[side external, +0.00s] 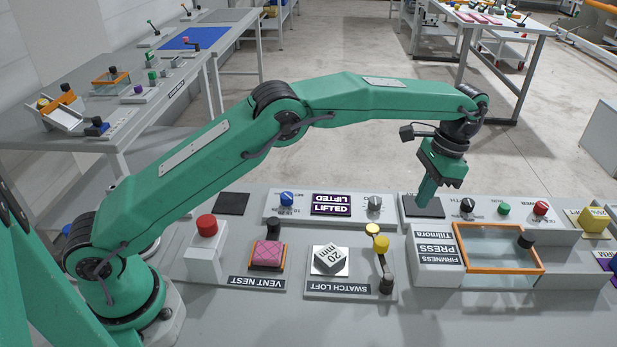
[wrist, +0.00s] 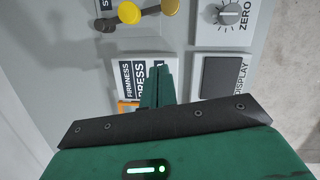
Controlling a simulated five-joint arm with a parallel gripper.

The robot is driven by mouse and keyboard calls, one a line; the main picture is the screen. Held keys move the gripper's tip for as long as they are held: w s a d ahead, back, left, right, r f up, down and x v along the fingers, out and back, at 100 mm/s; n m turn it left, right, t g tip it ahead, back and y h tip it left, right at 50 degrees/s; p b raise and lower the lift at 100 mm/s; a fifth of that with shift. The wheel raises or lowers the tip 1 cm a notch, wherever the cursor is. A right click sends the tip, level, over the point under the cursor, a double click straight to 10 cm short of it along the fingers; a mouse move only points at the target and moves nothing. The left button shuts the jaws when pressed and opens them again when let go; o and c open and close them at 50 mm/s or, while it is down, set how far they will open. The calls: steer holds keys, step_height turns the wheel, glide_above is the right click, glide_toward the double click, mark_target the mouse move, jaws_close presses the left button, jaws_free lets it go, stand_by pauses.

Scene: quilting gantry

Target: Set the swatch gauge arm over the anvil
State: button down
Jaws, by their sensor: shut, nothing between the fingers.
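A yellow disc (side external: 372,229) lies just beyond the knob. The wrist view shows yellow round parts (wrist: 130,12) at its top edge. My gripper (side external: 426,200) is shut and empty, above and right of the gauge arm. Its fingers (wrist: 160,88) show together.
A purple display (side external: 331,204) reads LIFTED. A zero knob (side external: 374,203) stands behind the gauge. Right is the firmness press with an orange-framed clear cover (side external: 497,249). Left is the vent nest with a pink swatch (side external: 267,254) and a red button (side external: 207,225).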

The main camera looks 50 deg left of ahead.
mark_target(374, 236)
steer(key=x, duration=0.9)
steer(key=shift+a+f, duration=0.3)
steer(key=shift+f, duration=0.05)
steer(key=shift+s+a, duration=0.55)
steer(key=shift+s, duration=0.25)
steer(key=shift+s+a, duration=0.55)
steer(key=shift+s, duration=0.25)
steer(key=shift+s+a+n, duration=0.4)
steer(key=shift+n, duration=0.1)
steer(key=shift+s+a+n, duration=0.4)
steer(key=shift+s+n, duration=0.1)
steer(key=shift+n, duration=0.1)
steer(key=s+n, duration=0.1)
steer(key=s+a+n, duration=0.1)
steer(key=n, duration=0.1)
steer(key=shift+s+a, duration=0.3)
steer(key=shift+s, duration=0.05)
steer(key=shift+s+a+n, duration=0.3)
steer(key=shift+s+n, duration=0.7)
steer(key=shift+n, duration=0.1)
steer(key=shift+s+a, duration=0.1)
steer(key=shift+s, duration=0.65)
